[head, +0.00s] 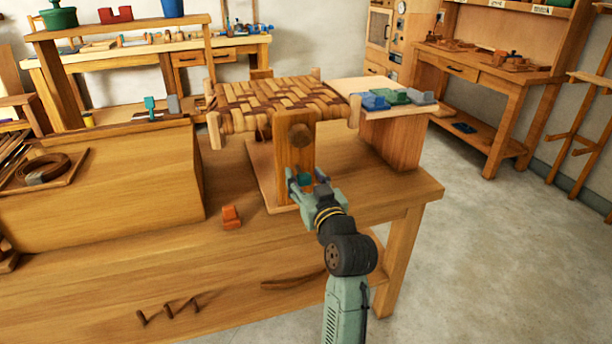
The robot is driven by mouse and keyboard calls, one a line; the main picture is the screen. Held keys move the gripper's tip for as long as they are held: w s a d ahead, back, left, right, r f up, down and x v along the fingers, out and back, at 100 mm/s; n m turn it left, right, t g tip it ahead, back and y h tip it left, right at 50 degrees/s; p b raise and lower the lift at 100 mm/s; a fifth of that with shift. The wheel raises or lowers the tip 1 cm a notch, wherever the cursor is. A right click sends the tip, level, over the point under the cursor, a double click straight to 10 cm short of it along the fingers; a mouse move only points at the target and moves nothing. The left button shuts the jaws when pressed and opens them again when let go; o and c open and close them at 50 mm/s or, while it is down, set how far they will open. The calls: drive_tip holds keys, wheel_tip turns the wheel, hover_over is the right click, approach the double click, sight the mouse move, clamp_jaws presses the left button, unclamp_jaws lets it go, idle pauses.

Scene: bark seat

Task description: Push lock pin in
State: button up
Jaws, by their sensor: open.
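The woven bark seat (275,100) rests on top of an upright wooden post (297,155) on the bench. A round brown wooden knob or peg end (301,135) shows on the post's near face, just under the seat. I cannot tell whether it is the lock pin. My gripper (307,181) is open in front of the lower part of the post, below the knob. Small teal and blue parts show around its fingertips. My gripper hides that part of the post, and I cannot tell whether it touches it.
An orange block (231,217) lies on the workbench (375,200) left of the post. A large wooden box (110,180) fills the bench's left side. Blue, green and grey pieces (397,98) sit on a stand behind right. The floor at right is clear.

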drive_tip(key=shift+c, duration=0.5)
clamp_jaws()
idle(0.4)
